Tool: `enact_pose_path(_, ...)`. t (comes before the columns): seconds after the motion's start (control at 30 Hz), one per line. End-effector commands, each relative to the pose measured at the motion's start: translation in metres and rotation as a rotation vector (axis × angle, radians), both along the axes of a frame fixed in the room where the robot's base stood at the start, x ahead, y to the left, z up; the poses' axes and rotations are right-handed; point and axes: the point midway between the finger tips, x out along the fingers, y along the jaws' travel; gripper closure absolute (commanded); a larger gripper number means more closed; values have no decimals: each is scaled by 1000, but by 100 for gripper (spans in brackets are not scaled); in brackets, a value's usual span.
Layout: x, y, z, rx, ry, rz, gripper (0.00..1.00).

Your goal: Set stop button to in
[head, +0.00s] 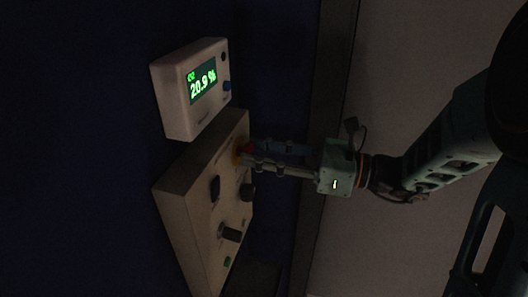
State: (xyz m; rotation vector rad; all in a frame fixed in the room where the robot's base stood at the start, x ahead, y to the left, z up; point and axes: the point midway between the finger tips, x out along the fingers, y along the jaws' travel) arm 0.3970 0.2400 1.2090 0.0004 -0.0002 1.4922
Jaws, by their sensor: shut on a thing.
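The stop button (241,151), red with a yellow surround, is on the upper part of the beige control panel (188,195). My gripper (252,153) reaches it from the right. Its fingertips are at the red cap, shut on it, and they hide part of it. I cannot tell from this view whether the button is in or out.
A white meter box (183,112) with a lit green display (202,82) reading about 20.9 % stands above the panel. Dark knobs (231,234) and a green button (227,262) are lower on the panel. A dark blue foam wall (80,150) fills the left.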

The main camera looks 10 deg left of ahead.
Motion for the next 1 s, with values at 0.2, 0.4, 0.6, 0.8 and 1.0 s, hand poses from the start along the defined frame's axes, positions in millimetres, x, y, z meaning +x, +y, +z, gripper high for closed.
enact_pose_path(0.2,0,10,1,2,-1,2,100)
enact_pose_path(0.4,0,11,1,2,-1,2,64)
enact_pose_path(0.6,1,10,1,1,-1,1,54)
enact_pose_path(0.8,1,8,0,1,0,0,54)
enact_pose_path(1.0,0,-18,0,1,-1,-5,54)
